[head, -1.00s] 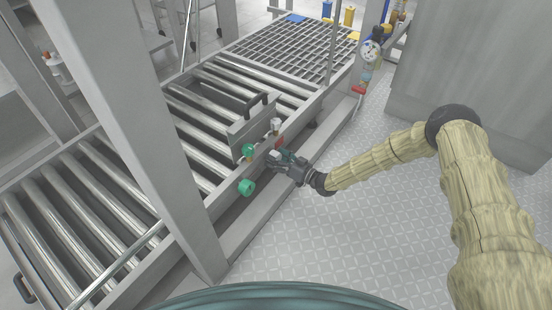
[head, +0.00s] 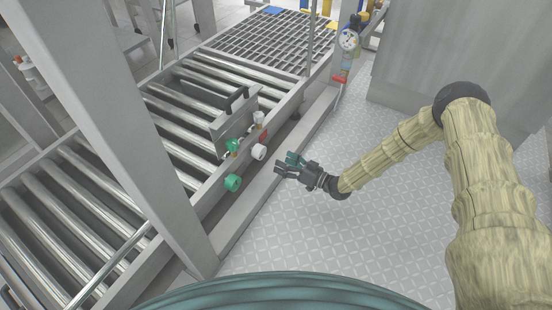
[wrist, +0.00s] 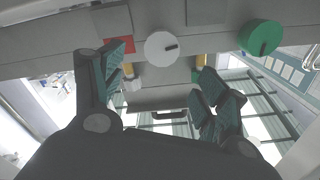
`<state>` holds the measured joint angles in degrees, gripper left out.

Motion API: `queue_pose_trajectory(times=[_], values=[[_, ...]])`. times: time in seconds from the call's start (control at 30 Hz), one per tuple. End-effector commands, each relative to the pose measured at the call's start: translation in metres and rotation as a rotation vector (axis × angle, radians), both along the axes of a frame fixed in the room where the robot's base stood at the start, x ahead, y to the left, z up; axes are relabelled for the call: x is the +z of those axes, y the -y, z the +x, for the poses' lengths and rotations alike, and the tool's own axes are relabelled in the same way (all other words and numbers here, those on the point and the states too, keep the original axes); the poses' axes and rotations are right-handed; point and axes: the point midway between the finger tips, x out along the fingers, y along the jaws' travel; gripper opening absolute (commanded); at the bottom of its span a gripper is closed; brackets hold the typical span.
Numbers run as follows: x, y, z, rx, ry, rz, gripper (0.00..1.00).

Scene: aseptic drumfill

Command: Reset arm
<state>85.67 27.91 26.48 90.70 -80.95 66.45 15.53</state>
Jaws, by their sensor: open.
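My gripper (head: 284,167) is open and empty in the head view, held over the floor to the right of the roller conveyor (head: 190,110). Its fingers point left toward the conveyor's side rail, with a gap between. In the wrist view my gripper (wrist: 160,92) shows two spread fingers with teal pads and nothing between them. A white round knob (head: 259,152) and a green round knob (head: 233,183) sit on the rail in front of it. The wrist view also shows the white knob (wrist: 161,48) and the green knob (wrist: 260,37). My arm bends out to the right.
A grey upright post (head: 140,130) stands at the left front. A grated platform (head: 270,42) and a pressure gauge (head: 349,40) are at the back. A grey cabinet (head: 450,50) stands at the back right. The patterned floor (head: 300,235) below my arm is clear.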

Motion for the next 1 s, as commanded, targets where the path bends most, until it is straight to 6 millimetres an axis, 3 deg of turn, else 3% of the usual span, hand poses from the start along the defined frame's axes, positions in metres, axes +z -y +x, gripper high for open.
queue_pose_trajectory(times=[0.2, 0.77, 0.87, 1.0], values=[[0.000, 0.010, -0.007, 0.000, 0.001, 0.001, 0.74], [0.000, 0.008, -0.008, -0.002, -0.007, -0.001, 0.74], [-0.001, -0.002, -0.017, -0.011, -0.051, -0.012, 0.74], [-0.010, -0.021, -0.050, -0.048, -0.188, -0.065, 0.74]])
